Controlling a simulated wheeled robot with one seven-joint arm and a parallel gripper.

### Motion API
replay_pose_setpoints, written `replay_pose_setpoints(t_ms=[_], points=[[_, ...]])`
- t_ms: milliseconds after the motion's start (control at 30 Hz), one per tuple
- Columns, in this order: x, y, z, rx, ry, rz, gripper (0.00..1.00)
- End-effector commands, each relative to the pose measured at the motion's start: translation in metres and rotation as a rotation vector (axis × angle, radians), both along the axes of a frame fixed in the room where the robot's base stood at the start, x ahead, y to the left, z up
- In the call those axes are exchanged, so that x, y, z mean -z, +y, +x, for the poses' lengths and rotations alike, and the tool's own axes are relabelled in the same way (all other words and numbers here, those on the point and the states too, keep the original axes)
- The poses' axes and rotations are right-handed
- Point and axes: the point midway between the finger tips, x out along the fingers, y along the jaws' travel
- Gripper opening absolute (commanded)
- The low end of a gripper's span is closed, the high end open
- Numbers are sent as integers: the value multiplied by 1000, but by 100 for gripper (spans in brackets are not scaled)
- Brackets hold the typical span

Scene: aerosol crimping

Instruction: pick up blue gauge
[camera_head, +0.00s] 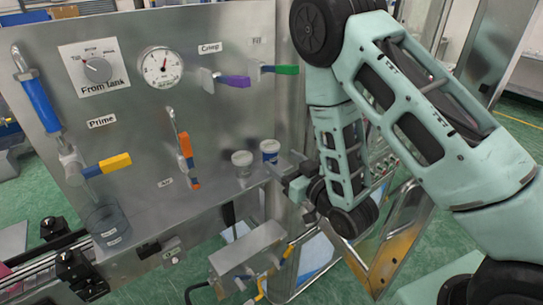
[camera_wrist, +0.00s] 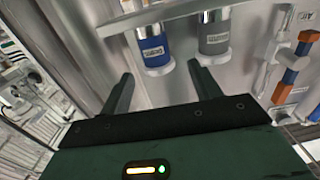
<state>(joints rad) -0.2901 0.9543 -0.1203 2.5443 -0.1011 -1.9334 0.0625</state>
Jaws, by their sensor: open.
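The blue gauge (camera_head: 269,149) is a small cylinder with a pale top on the metal ledge, at the right end near the panel. In the wrist view, the blue gauge (camera_wrist: 154,47) has a blue body with a white label and a pale rim at its end. My gripper (camera_wrist: 159,75) is open, and the blue gauge appears just beyond the space between its two dark fingers. Nothing is held. In the head view my gripper (camera_head: 287,178) is beside the ledge, just right of and below the blue gauge, partly hidden by my wrist.
A grey gauge (camera_head: 242,163) stands close left of the blue one; it also shows in the wrist view (camera_wrist: 214,38). The steel panel (camera_head: 220,115) rises behind, with an orange valve handle (camera_head: 186,146). A clear cup (camera_head: 106,224) stands far left on the ledge.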

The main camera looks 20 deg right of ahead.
Motion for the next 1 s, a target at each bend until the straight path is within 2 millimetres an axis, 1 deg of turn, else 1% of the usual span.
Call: replay_pose_setpoints(t_ms=[33,100,500,1000], points=[[3,2,5,-1,-5,2,63],[2,3,10,0,-4,1,63],[7,6,22,0,-4,-1,63],[7,6,28,1,-3,1,63]])
